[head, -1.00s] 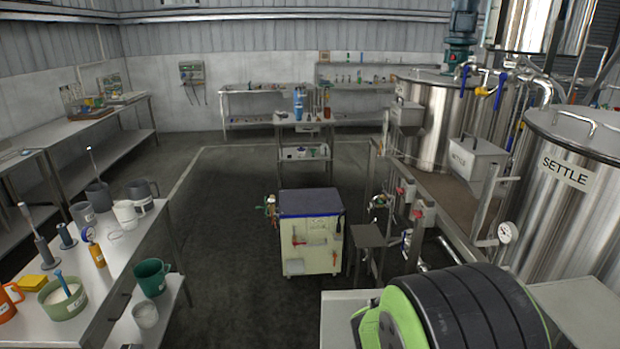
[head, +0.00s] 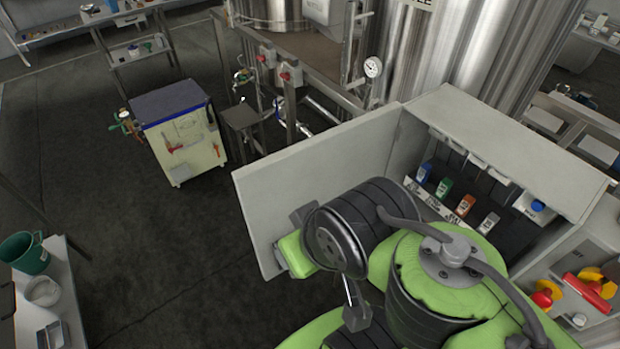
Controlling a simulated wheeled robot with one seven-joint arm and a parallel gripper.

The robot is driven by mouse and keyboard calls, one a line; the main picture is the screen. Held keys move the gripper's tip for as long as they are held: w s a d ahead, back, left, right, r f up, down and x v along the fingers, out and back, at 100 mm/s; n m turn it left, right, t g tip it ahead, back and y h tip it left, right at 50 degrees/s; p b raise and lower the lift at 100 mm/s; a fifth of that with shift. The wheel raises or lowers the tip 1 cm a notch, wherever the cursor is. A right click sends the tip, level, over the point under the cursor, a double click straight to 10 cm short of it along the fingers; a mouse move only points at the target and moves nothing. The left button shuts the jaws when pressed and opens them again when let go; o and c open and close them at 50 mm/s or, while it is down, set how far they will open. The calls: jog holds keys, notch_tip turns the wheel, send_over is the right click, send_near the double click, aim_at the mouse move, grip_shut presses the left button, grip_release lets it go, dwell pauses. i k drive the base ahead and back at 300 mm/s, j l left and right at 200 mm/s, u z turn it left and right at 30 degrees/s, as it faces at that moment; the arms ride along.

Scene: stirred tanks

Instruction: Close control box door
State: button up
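The control box (head: 520,140) is a grey cabinet at the right. Its door (head: 310,165) is a pale grey panel, hinged on the box's left side and standing wide open to the left. Inside the box are several coloured switches or breakers (head: 443,187). My green and black arm covers the door's lower right part and part of the box's opening. I cannot make out my gripper's fingers behind the arm links, nor whether anything of mine touches the door.
A red-handled switch (head: 590,290) and a red knob (head: 543,298) sit on a panel at the lower right. A cream cabinet with a dark top (head: 180,130), a small stand (head: 242,120) and piping lie beyond the door.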

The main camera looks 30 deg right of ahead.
aim_at(326, 165)
jog(key=i+j+z, duration=0.2)
jog(key=z, duration=0.3)
jog(key=i+j+z, duration=0.1)
jog(key=j+z, duration=0.7)
jog(key=z, duration=0.15)
jog(key=j+z, duration=0.8)
jog(key=z, duration=0.2)
jog(key=k+j+z, duration=0.2)
jog(key=z, duration=0.25)
jog(key=j+u, duration=0.1)
jog(key=u, duration=0.3)
jog(key=k+j+u, duration=0.1)
jog(key=u, duration=0.35)
jog(key=j+u, duration=0.1)
jog(key=u, duration=0.3)
jog(key=j+u, duration=0.1)
jog(key=u, duration=0.35)
jog(key=j+u, duration=0.15)
jog(key=u, duration=0.25)
